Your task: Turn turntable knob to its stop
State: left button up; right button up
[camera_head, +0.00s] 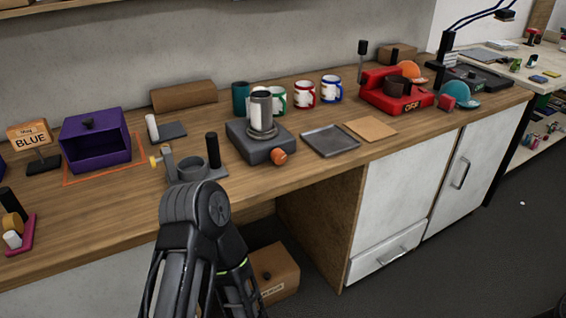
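A dark grey square base (246,146) stands on the wooden counter near the middle. An orange knob (279,156) sits on its front right side. I take this for the turntable and its knob; how far the knob is turned cannot be told. A silver cylinder with a dark top (261,109) stands upright on the base's round plate. My dark arm rises from the bottom of the picture in front of the counter, left of the knob. No gripper fingers can be made out, and nothing of mine is seen touching the knob.
A grey ring stand (188,169) with a brass knob and black handle is left of the base. A grey tray (330,141) and a brown sheet (370,129) lie to the right. Several mugs stand behind. A purple box (97,141) is left; a red machine (396,98) is right.

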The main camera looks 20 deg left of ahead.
aim_at(277, 154)
jog(key=i+l+u, duration=0.1)
jog(key=u, duration=1.25)
jog(key=l+u, duration=0.3)
jog(key=l, duration=0.15)
jog(key=l+u, duration=0.3)
jog(key=l, duration=0.15)
jog(key=k+l+u, duration=0.1)
jog(key=l+u, duration=0.15)
jog(key=l, duration=0.15)
jog(key=k+l+u, duration=0.15)
jog(key=l+u, duration=0.15)
jog(key=k+l+u, duration=0.15)
jog(key=l+u, duration=0.15)
jog(key=l, duration=0.2)
jog(key=k+l, duration=0.2)
jog(key=l, duration=0.2)
jog(key=k+l, duration=0.2)
jog(key=l, duration=0.15)
jog(key=k+l, duration=0.15)
jog(key=l, duration=0.25)
jog(key=k+l+u, duration=0.1)
jog(key=l, duration=0.25)
jog(key=k, duration=0.1)
